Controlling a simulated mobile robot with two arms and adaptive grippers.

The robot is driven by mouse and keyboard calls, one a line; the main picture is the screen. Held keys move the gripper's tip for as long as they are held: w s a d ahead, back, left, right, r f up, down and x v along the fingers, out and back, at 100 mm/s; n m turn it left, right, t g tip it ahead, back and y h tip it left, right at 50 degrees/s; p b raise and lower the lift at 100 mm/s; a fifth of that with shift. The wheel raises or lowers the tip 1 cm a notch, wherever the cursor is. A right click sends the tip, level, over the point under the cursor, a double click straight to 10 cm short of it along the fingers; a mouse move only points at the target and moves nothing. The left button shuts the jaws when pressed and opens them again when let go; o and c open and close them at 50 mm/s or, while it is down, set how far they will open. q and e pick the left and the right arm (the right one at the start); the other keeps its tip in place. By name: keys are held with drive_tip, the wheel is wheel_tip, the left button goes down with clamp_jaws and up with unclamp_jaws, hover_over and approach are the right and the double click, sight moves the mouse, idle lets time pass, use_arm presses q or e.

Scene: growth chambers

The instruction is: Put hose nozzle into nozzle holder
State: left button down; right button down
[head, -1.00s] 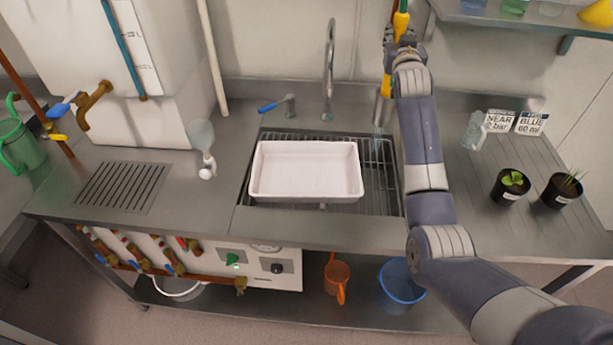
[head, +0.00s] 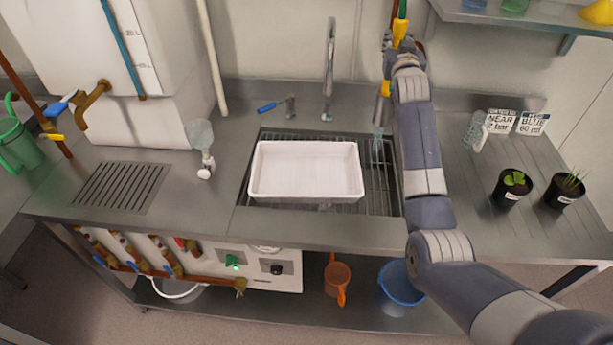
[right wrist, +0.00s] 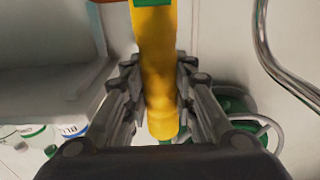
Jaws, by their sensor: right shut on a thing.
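The hose nozzle is a yellow body (head: 400,30) with a green part at its top, high above the back right of the sink. My right gripper (head: 390,62) is shut on it. In the right wrist view the yellow nozzle (right wrist: 157,75) runs between the two fingers (right wrist: 158,98), its rounded end pointing down the picture. A grey metal cylinder (head: 381,108) shows just under the yellow, partly hidden by my arm. I cannot tell whether it is the nozzle holder or whether the nozzle touches it. My left gripper is not in view.
A white tray (head: 305,146) lies over the sink rack (head: 378,190). A tall tap (head: 329,75) stands behind it. Two potted plants (head: 512,186) and small signs (head: 531,122) stand on the right counter. A shelf (head: 520,22) juts out at the upper right.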

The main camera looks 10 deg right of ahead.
drive_tip(key=shift+f+b, duration=0.95)
drive_tip(key=shift+f, duration=0.65)
drive_tip(key=c, duration=1.2)
unclamp_jaws()
drive_tip(key=shift+c, duration=0.2)
drive_tip(key=shift+s+f, duration=0.1)
drive_tip(key=v, duration=1.2)
